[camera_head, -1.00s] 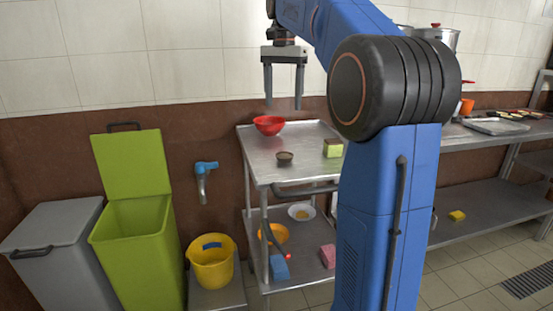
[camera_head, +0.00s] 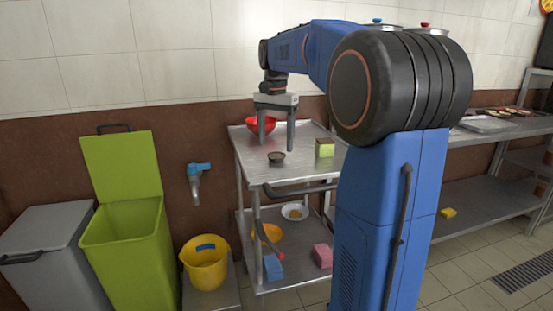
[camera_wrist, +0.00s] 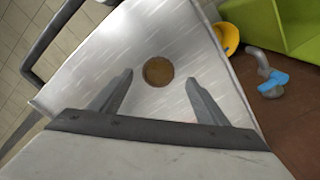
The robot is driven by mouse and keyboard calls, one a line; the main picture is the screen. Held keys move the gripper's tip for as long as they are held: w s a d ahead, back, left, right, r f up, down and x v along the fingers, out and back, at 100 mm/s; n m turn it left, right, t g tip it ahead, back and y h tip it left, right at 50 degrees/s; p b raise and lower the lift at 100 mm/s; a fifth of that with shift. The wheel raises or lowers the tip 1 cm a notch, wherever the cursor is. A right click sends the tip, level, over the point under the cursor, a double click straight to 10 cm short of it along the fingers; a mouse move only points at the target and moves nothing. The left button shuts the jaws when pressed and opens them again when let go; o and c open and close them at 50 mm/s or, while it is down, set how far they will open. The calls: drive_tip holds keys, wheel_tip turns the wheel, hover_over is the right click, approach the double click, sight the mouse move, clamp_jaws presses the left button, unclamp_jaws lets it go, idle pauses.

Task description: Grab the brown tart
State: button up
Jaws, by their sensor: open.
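The brown tart (camera_head: 276,157) is a small dark round piece on the top shelf of the steel rack (camera_head: 262,172), near its front left. In the wrist view the tart (camera_wrist: 158,71) shows as a brown disc on bare metal, just beyond the fingertips and roughly between their lines. My gripper (camera_head: 276,144) is open and empty, pointing down above the shelf. In the wrist view my gripper (camera_wrist: 158,82) has its two fingers wide apart, with the tart not touched by either.
A red bowl (camera_head: 262,126) stands behind my gripper, and a green-and-brown sponge-like block (camera_head: 325,148) stands to the tart's right. The lower shelf holds bowls, a blue block (camera_head: 272,267) and a pink block (camera_head: 322,255). A blue tap (camera_head: 199,168) is on the wall at left.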

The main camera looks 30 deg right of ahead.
sight(276, 155)
drive_tip(key=shift+s+f, duration=0.15)
drive_tip(key=shift+f, duration=1.7)
drive_tip(key=shift+c, duration=0.3)
drive_tip(key=c, duration=1)
drive_tip(key=shift+c, duration=0.2)
drive_tip(key=shift+r, duration=0.15)
